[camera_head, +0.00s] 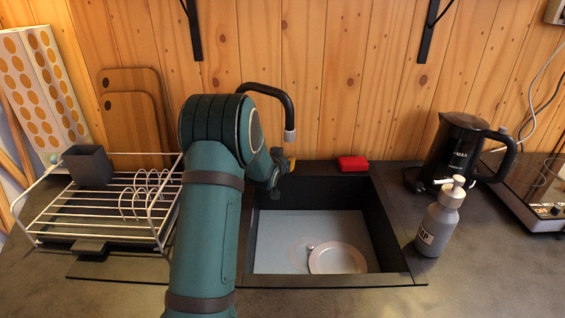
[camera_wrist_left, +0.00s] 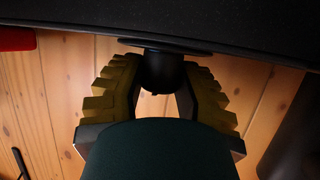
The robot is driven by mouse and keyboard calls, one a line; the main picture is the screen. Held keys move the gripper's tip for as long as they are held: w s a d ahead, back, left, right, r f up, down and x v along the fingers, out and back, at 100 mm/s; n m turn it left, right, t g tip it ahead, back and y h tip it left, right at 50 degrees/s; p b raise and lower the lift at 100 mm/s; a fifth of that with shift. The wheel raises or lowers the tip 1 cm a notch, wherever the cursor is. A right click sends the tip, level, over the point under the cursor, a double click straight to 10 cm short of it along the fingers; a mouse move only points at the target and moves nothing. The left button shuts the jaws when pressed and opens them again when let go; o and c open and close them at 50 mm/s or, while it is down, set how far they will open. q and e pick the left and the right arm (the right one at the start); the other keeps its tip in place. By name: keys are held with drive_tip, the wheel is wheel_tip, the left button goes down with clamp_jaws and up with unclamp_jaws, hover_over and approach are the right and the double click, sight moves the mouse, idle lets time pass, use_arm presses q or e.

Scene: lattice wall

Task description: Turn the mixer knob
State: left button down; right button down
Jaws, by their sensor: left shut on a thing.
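The black mixer faucet (camera_head: 272,90) rises behind the sink, with a curved spout and a pale tip. My left arm hides its base in the head view. My left gripper (camera_head: 284,166) is low at the faucet's base, near the sink's back edge. In the left wrist view, the yellow ridged fingers of my left gripper (camera_wrist_left: 161,82) stand on both sides of the dark round mixer knob (camera_wrist_left: 160,66) and are shut on it. How far the knob is turned cannot be told. My right gripper is not in view.
The dark sink (camera_head: 384,245) holds a pale plate (camera_head: 338,258). A red sponge (camera_head: 353,163) lies right of the faucet. A soap bottle (camera_head: 440,220) and a black kettle (camera_head: 455,150) stand further right. A wire dish rack (camera_head: 110,205) is left of my arm.

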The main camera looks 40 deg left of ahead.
use_arm(q)
drive_tip(key=c, duration=0.6)
unclamp_jaws()
drive_tip(key=v, duration=1.2)
